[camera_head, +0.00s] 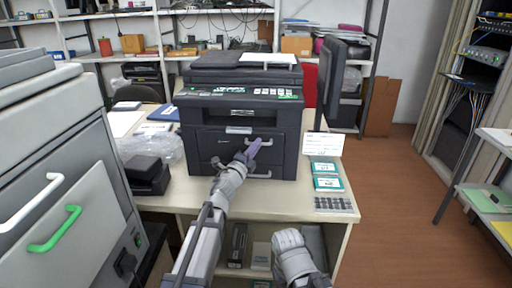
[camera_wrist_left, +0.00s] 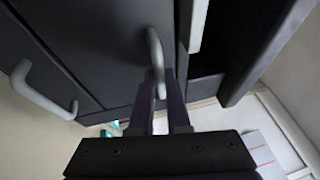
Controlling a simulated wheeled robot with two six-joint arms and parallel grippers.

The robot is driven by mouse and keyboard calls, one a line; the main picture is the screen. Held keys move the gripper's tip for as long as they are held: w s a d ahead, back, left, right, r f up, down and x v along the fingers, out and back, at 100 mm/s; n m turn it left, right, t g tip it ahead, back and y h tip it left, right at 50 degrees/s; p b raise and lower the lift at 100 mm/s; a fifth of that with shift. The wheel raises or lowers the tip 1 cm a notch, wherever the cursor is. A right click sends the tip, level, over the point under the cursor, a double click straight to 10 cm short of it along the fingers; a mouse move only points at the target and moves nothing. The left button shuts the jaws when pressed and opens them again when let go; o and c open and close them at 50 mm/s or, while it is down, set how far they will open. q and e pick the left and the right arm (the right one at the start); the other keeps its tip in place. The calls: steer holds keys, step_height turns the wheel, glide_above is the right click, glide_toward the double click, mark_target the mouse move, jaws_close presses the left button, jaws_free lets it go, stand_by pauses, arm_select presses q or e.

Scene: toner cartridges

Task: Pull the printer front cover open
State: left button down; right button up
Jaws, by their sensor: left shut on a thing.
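The black printer (camera_head: 245,110) stands on the table with its front facing me. Its front cover (camera_head: 215,143) is a dark panel that looks upright and nearly flush in the head view. My left gripper (camera_head: 252,150) is at the cover's upper handle, in front of the panel. In the left wrist view my left gripper (camera_wrist_left: 160,98) has its two dark fingers shut on the pale curved cover handle (camera_wrist_left: 155,48). A second handle (camera_head: 258,176) is lower on the printer; it also shows in the left wrist view (camera_wrist_left: 38,98). My right gripper's fingers do not show.
A large grey machine (camera_head: 70,150) with white and green handles stands close on the left. A black box (camera_head: 147,176) and a clear plastic bag (camera_head: 152,146) lie left of the printer. Small green-and-white boxes (camera_head: 327,184) and a keypad-like item (camera_head: 334,204) lie right. Floor is free right.

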arm_select(q)
steer(key=shift+s, duration=0.15)
steer(key=s+f+b, duration=0.4)
steer(key=s, duration=0.1)
steer(key=shift+f+b, duration=0.2)
steer(key=shift+b, duration=0.1)
stand_by(0.6)
steer(key=c, duration=1.3)
jaws_free()
steer(key=shift+c, duration=0.2)
steer(key=shift+o, duration=0.8)
steer(key=shift+w+f, duration=0.1)
steer(key=shift+w, duration=0.05)
steer(key=o, duration=0.3)
